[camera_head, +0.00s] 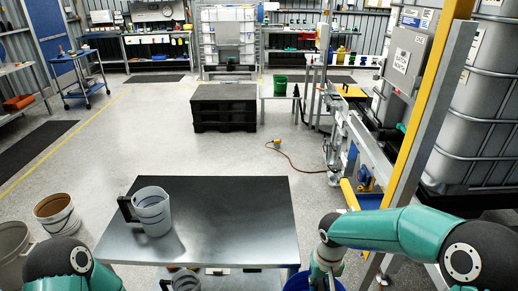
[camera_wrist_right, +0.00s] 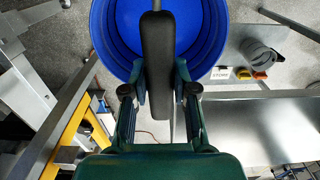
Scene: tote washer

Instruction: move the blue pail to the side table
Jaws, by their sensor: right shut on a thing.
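The blue pail (camera_head: 299,282) is at the bottom edge of the head view, just off the right front corner of a metal-topped table (camera_head: 235,215). In the right wrist view the pail (camera_wrist_right: 104,35) shows its open, empty inside, with a dark handle (camera_wrist_right: 157,60) toward me. My right gripper (camera_wrist_right: 158,92) has its fingers on both sides of this handle and is shut on it. In the head view the right gripper (camera_head: 324,272) is partly cut off by the lower edge. Only my left arm shows at bottom left; its gripper is out of view.
A clear jug (camera_head: 152,211) with a dark handle stands on the table's left part; the right part is bare. Buckets (camera_head: 57,214) stand on the floor at left. A yellow-edged post (camera_head: 425,110) rises at right. A green bucket (camera_head: 281,85) stands on a far table.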

